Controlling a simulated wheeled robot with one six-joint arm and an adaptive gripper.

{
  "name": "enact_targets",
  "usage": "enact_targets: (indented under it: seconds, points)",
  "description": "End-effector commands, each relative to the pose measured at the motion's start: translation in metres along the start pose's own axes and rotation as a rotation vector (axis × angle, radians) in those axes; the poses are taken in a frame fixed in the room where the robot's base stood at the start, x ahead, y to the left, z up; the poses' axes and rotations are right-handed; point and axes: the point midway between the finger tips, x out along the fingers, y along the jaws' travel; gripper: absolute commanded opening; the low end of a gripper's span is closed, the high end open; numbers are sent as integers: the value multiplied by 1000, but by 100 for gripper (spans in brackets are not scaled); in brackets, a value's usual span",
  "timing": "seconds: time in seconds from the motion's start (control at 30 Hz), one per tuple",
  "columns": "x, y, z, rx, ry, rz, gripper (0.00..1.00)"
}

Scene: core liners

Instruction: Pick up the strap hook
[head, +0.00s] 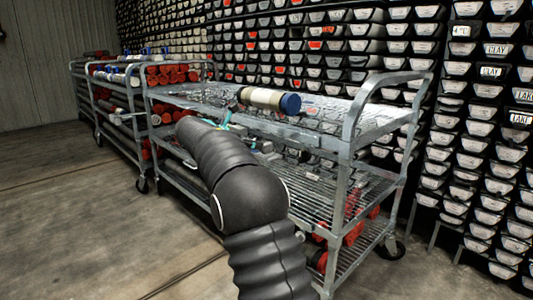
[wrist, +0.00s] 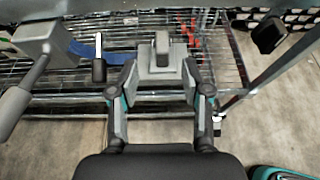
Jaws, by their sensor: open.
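In the wrist view, a light grey block with a darker upright tab (wrist: 161,48) lies between and just beyond my fingertips. It may be the strap hook, but I cannot tell for sure. My gripper (wrist: 160,76) is open, with one finger on each side of this block. I cannot tell whether either finger touches it. In the head view my gripper (head: 228,124) is small and partly hidden by my dark arm, beside the near cart's edge.
A metal wire-shelf cart (head: 318,138) stands in front, with a cream tube with a blue cap (head: 270,100) on top. Stacked core trays (head: 480,150) line the right side.

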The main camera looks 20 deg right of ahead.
Motion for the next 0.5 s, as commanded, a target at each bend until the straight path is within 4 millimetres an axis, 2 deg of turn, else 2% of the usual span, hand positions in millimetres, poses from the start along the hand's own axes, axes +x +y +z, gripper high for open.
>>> enact_targets:
  seconds: [0.1, 0.37, 0.5]
  points:
    - [18, 0, 0, 1, 0, -1, 48]
    - [32, 0, 0, 1, 1, 1, 48]
    - [45, -2, -1, 1, 1, -2, 48]
